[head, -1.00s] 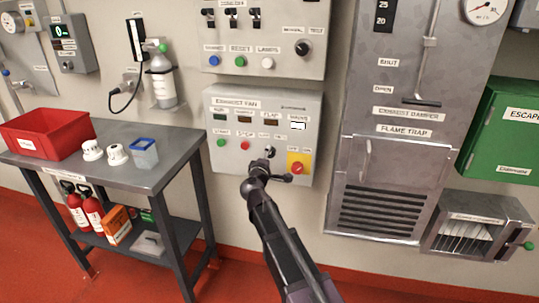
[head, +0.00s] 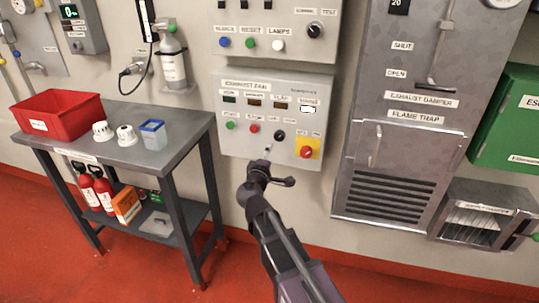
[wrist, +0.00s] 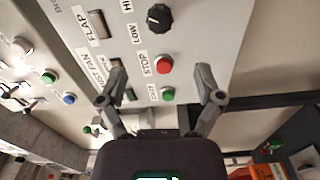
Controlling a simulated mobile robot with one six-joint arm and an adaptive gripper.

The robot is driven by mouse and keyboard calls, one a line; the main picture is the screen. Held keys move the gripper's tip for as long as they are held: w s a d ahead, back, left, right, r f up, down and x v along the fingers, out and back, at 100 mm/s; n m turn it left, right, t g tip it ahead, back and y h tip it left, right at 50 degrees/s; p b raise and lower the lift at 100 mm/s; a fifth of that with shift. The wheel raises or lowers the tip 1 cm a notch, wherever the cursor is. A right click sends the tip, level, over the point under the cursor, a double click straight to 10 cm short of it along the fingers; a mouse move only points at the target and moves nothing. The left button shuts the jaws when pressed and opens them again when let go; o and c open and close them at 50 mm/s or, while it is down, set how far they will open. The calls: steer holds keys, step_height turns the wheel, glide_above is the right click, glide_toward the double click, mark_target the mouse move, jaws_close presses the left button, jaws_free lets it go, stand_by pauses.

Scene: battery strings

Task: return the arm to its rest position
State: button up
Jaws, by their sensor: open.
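My arm (head: 285,252) reaches up from the bottom of the head view. A red stop button (wrist: 164,65) and a green button (wrist: 167,94) show between the fingers. A black knob (wrist: 158,18) is further up. The gap between fingertips and panel is hard to judge.
A metal table (head: 185,130) with a red bin (head: 60,115) stands at left. A metal flame trap cabinet (head: 350,190) is at right, with a slotted box (head: 480,217) beside it. Red floor (head: 150,275) is open below the panel.

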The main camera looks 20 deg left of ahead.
steer(key=s+d+f+m+g+h, duration=0.1)
steer(key=d+f+m+g+h, duration=0.3)
steer(key=d, duration=0.9)
steer(key=s+d+f+m+g+h, duration=0.15)
steer(key=d+f+m+g, duration=0.45)
steer(key=d, duration=0.7)
steer(key=s+d+f+m+g+y, duration=0.3)
steer(key=s+d+f+g, duration=0.15)
steer(key=s, duration=0.25)
steer(key=s+d+f+m+g+y, duration=0.3)
steer(key=s+d+f+m+g, duration=0.1)
steer(key=s+d, duration=0.25)
step_height(320, 180, up, 20)
steer(key=p, duration=2)
steer(key=shift+s+a+r+p, duration=0.2)
steer(key=shift+s+r+p, duration=0.05)
steer(key=shift+s+p, duration=0.05)
steer(key=shift+t, duration=0.25)
